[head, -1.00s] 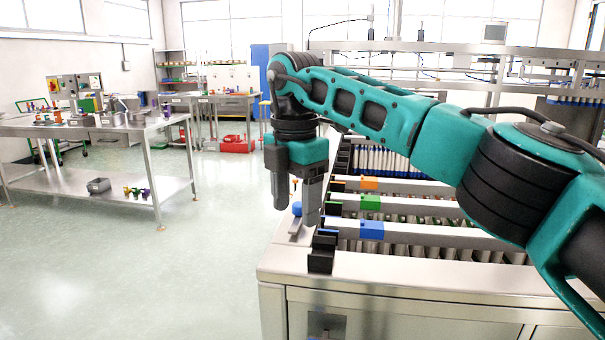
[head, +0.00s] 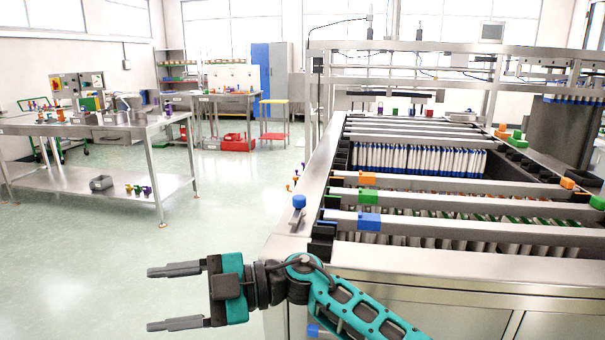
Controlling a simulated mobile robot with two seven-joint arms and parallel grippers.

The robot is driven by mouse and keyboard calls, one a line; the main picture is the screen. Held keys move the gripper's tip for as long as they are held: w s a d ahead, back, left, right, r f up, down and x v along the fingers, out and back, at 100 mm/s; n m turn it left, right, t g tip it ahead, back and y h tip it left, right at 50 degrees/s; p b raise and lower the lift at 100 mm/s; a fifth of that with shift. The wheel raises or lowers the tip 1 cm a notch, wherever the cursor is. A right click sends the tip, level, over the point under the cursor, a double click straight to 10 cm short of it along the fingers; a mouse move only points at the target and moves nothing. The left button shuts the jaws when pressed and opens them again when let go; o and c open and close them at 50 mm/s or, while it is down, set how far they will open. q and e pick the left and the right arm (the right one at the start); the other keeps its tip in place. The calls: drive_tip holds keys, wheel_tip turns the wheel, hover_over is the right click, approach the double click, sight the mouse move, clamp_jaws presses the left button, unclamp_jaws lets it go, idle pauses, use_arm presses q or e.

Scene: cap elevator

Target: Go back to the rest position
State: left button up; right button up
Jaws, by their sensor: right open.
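My right gripper (head: 175,297) is low in the head view, in front of the steel machine's left corner. Its two dark fingers point left and are wide apart with nothing between them. Its teal arm comes in from the bottom and is bent at the wrist. The gripper hangs over the open floor, apart from the machine. My left gripper does not show.
The steel machine (head: 430,265) fills the right side, with rails carrying orange, green and blue blocks. A blue-topped knob (head: 299,202) stands on its left edge. A steel table (head: 95,128) with small parts stands at the left. The pale floor (head: 215,210) between is clear.

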drive_tip(key=w+d+f+m+t+h, duration=0.2)
drive_tip(key=d+f+m+t+h, duration=0.1)
drive_tip(key=d+f+m+t, duration=0.55)
drive_tip(key=w+d+f+m+t+h, duration=0.2)
drive_tip(key=d+f+m+t+h, duration=0.25)
drive_tip(key=d+m+t, duration=0.75)
drive_tip(key=s+d+f+m+g+h, duration=0.4)
drive_tip(key=s+d+f+m+h, duration=0.2)
drive_tip(key=s+d+f, duration=0.9)
wheel_tip(320, 180, down, 3)
drive_tip(key=shift+s+d+r+g+h, duration=0.1)
drive_tip(key=shift+s+d+g+h, duration=0.25)
drive_tip(key=shift+s+h, duration=0.65)
drive_tip(key=shift+w, duration=0.1)
